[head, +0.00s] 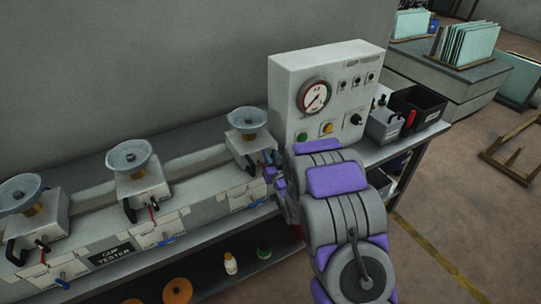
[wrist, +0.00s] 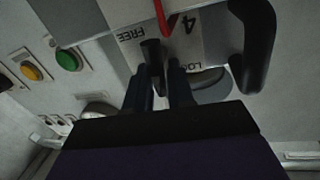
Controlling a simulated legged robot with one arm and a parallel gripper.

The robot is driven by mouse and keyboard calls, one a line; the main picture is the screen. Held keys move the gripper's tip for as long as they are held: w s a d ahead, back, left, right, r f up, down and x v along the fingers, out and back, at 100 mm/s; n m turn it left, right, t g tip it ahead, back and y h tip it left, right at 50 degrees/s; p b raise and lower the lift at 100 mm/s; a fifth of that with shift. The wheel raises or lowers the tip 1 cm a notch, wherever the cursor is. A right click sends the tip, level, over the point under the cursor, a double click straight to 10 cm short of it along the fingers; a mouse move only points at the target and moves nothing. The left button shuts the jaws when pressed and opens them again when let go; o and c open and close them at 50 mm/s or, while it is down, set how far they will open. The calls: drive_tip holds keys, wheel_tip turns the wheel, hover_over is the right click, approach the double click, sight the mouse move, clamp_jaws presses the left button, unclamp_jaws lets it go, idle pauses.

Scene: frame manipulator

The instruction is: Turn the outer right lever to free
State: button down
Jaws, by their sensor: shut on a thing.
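The rightmost unit (head: 240,143) of the tester carries a grey dish. My gripper (head: 270,172) is at this unit's right side and hides the lever there in the head view. In the wrist view, my gripper's dark fingers (wrist: 165,82) are shut on a black lever (wrist: 151,52). The lever's tip shows just past the fingertips, between the upside-down FREE label (wrist: 130,34) and the partly covered LOCK label (wrist: 203,67). The tip is nearer FREE in the picture. The exact grip contact is hard to see in the dark.
A red lever (wrist: 163,14) and a thick black handle (wrist: 256,45) are close to the fingers. A control box (head: 330,90) with a gauge and buttons stands just behind my arm. More dish units (head: 140,180) line the bench to the left.

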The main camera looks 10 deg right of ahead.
drive_tip(key=m+p, duration=0.1)
drive_tip(key=m, duration=0.1)
drive_tip(key=m+p, duration=0.1)
drive_tip(key=m, duration=0.1)
drive_tip(key=shift+w+d+g+p, duration=0.1)
drive_tip(key=shift+d+g+p, duration=0.3)
drive_tip(key=m, duration=0.2)
drive_tip(key=m+p, duration=0.1)
drive_tip(key=shift+w+d+f+g+y, duration=0.1)
drive_tip(key=shift+d+f+g+y, duration=0.15)
drive_tip(key=shift+f+g+y, duration=0.05)
drive_tip(key=m, duration=0.2)
drive_tip(key=f+m+y, duration=0.1)
drive_tip(key=m, duration=0.1)
drive_tip(key=shift+d+g, duration=0.15)
drive_tip(key=shift+g, duration=0.25)
drive_tip(key=shift+d+f+m+g+y+b, duration=0.15)
drive_tip(key=shift+m+y+b, duration=0.15)
drive_tip(key=shift+m, duration=0.5)
drive_tip(key=shift+a+f+m+g+y+b, duration=0.1)
drive_tip(key=shift+f+m+g+y+b, duration=0.15)
drive_tip(key=shift+m, duration=0.55)
drive_tip(key=c, duration=1.1)
unclamp_jaws()
drive_tip(key=shift+w+d, duration=0.1)
drive_tip(key=shift+c, duration=0.2)
drive_tip(key=shift+r, duration=0.15)
